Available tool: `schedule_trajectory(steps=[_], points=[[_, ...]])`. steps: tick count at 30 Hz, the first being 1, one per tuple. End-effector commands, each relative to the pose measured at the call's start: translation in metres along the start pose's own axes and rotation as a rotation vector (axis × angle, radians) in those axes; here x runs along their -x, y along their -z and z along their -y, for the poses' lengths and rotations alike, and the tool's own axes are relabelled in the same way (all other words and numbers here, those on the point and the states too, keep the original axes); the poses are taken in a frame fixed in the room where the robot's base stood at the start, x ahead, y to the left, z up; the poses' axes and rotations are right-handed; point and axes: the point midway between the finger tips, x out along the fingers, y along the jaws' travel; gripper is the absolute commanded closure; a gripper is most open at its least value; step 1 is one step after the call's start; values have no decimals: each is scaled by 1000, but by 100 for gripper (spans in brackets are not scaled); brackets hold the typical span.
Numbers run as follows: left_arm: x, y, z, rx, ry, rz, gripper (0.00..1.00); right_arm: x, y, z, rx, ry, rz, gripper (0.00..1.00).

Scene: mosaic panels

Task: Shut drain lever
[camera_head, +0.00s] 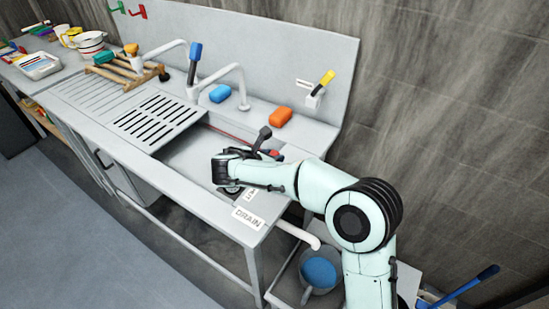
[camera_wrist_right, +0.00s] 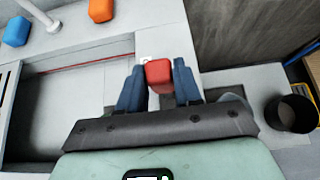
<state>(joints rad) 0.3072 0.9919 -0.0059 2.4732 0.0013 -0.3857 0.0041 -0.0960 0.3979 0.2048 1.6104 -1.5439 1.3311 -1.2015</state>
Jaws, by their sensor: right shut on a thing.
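The drain lever's red knob (camera_head: 275,153) shows at the right end of the sink, beside my right gripper (camera_head: 266,146). In the right wrist view the red knob (camera_wrist_right: 159,75) sits between the two blue-grey fingers of my right gripper (camera_wrist_right: 158,84), which is shut on it. The lever's shaft is mostly hidden by the gripper, so its angle cannot be told. A white label reading DRAIN (camera_head: 248,218) lies on the front right corner of the counter. My left gripper is not in view.
The sink basin (camera_head: 190,150) lies left of my gripper, with a slotted drainboard (camera_head: 158,117) beyond. An orange sponge (camera_head: 280,116), a blue sponge (camera_head: 220,93) and a faucet (camera_head: 241,85) stand behind. A bucket (camera_head: 320,273) is below the counter's right end.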

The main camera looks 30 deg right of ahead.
Motion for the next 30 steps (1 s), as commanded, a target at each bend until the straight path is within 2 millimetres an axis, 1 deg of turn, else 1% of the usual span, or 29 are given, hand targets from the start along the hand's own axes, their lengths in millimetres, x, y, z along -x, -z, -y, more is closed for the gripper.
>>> schedule_trajectory(steps=[4, 15, 16, 17, 18, 26, 30], points=[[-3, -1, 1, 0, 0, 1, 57, 2, 1, 0, -2, 0, 21, 100], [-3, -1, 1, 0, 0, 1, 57, 2, 1, 0, -1, 1, 25, 100], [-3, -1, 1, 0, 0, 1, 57, 2, 1, 0, -1, 1, 25, 60], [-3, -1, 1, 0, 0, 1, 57, 2, 1, 0, -1, 1, 25, 50], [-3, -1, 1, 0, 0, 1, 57, 2, 1, 0, 0, 1, 24, 45], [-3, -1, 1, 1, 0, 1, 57, 2, 2, 0, 0, 1, 23, 45], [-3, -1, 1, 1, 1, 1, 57, 11, 2, 0, 0, 0, 23, 45]])
